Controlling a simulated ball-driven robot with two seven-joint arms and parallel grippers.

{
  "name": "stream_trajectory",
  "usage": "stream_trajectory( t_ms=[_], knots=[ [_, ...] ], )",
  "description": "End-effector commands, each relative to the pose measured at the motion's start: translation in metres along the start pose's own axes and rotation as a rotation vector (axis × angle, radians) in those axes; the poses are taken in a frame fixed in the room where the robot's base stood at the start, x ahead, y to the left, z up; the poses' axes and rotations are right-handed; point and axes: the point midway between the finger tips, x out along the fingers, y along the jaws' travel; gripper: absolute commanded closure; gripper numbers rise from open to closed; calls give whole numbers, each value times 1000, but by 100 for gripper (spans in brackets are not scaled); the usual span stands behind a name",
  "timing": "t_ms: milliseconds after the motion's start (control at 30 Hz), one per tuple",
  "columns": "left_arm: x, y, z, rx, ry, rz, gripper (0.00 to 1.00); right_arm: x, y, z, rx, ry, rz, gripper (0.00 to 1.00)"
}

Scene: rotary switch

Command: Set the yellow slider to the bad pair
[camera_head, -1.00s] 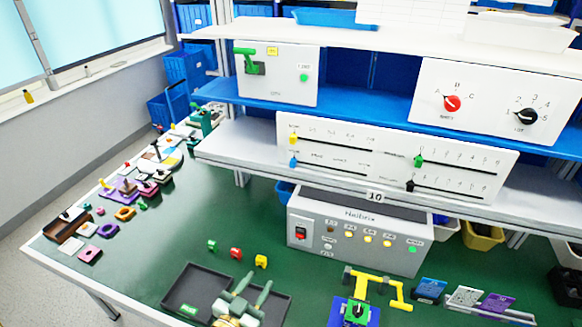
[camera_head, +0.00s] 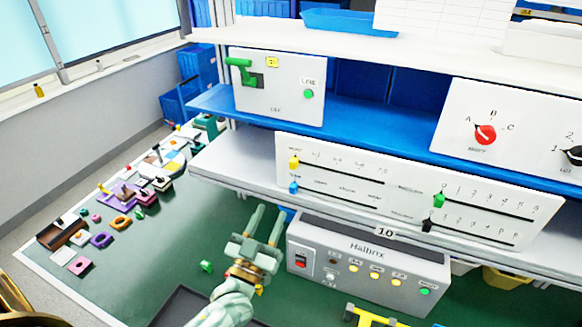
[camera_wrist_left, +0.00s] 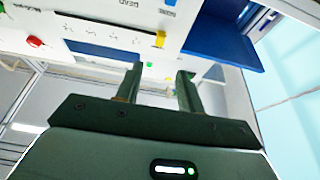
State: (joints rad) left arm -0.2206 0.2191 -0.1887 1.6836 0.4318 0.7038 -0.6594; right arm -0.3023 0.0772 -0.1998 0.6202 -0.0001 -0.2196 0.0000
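The yellow slider (camera_head: 294,162) sits at the left end of the upper left slot on the white slider panel (camera_head: 345,152). It also shows in the left wrist view (camera_wrist_left: 160,39), where the panel appears upside down. The labels along its slot are too small to read surely. My left gripper (camera_head: 268,221) is below and slightly left of the yellow slider, fingers pointing up toward the panel, apart and empty. In the left wrist view the two fingertips (camera_wrist_left: 158,72) stand apart just below the yellow slider in the picture, not touching it. My right gripper is not in view.
A blue slider (camera_head: 293,187) sits just below the yellow one. Green (camera_head: 439,200) and black (camera_head: 427,225) sliders are on the panel's right half. The Halbrix box (camera_head: 368,262) stands below, right of my gripper. A shelf above holds a lever box (camera_head: 278,88).

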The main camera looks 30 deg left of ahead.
Motion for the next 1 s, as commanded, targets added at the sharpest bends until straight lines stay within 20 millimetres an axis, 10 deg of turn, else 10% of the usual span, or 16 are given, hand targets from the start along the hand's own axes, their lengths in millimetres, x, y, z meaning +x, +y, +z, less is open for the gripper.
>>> stream_trajectory(
  t_ms=[500,933,1000],
  knots=[
    [116,0,-1,1,1,1,62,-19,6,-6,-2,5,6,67],
    [128,0,0,1,-1,1,62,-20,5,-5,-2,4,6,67],
    [128,0,0,1,-1,1,78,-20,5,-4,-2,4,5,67]
  ],
)
